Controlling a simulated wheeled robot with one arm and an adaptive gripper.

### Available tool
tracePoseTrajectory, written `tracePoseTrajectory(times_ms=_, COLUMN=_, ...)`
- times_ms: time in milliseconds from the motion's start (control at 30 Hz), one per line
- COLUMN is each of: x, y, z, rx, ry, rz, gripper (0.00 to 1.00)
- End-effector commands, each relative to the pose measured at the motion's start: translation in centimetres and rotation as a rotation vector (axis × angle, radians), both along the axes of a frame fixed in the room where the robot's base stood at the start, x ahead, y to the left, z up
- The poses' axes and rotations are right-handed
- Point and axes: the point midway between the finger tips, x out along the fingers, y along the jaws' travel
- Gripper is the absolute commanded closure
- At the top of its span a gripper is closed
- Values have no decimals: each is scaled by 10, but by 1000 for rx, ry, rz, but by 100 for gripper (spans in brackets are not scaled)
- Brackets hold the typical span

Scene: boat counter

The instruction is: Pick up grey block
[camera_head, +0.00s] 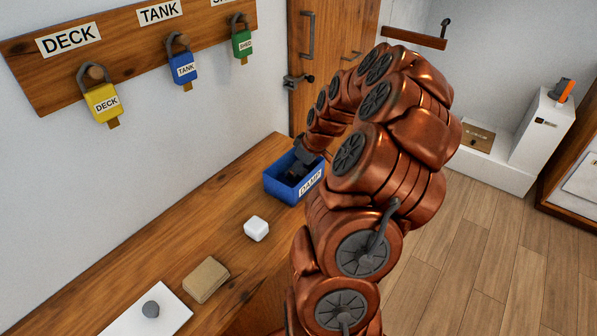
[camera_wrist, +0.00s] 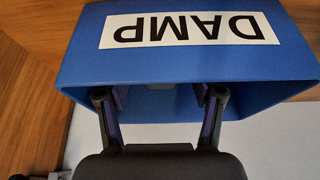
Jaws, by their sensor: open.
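A blue bin (camera_head: 273,186) labelled DAMP stands on the wooden counter, and it fills the upper part of the wrist view (camera_wrist: 75,62). My gripper (camera_head: 297,172) is at the bin's opening with its fingers pointing into it. In the wrist view my gripper (camera_wrist: 160,97) is open, its two fingers apart with purple inner pads. A small pale grey patch, perhaps the grey block (camera_wrist: 160,86), shows between the fingers inside the bin, mostly hidden by the bin's edge. I cannot tell its shape or whether it touches a finger.
A white cube (camera_head: 257,229), a tan block (camera_head: 206,280) and a white sheet (camera_head: 172,317) with a grey round piece (camera_head: 151,309) lie along the counter (camera_head: 150,248). Padlocks (camera_head: 103,103) hang on the wall board. A wooden door (camera_head: 335,30) stands behind the bin.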

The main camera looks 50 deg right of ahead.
Motion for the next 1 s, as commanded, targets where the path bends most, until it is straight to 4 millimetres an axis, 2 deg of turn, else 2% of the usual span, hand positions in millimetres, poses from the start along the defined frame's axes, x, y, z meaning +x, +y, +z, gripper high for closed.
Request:
tracePoseTrajectory(times_ms=300, x=2, y=0, z=-4, rx=-2, ry=-1, rz=-1, gripper=35)
tracePoseTrajectory(times_ms=900, x=2, y=0, z=-4, rx=-1, ry=-1, rz=0, gripper=98)
tracePoseTrajectory(times_ms=1000, x=2, y=0, z=-4, rx=-1, ry=-1, rz=0, gripper=100)
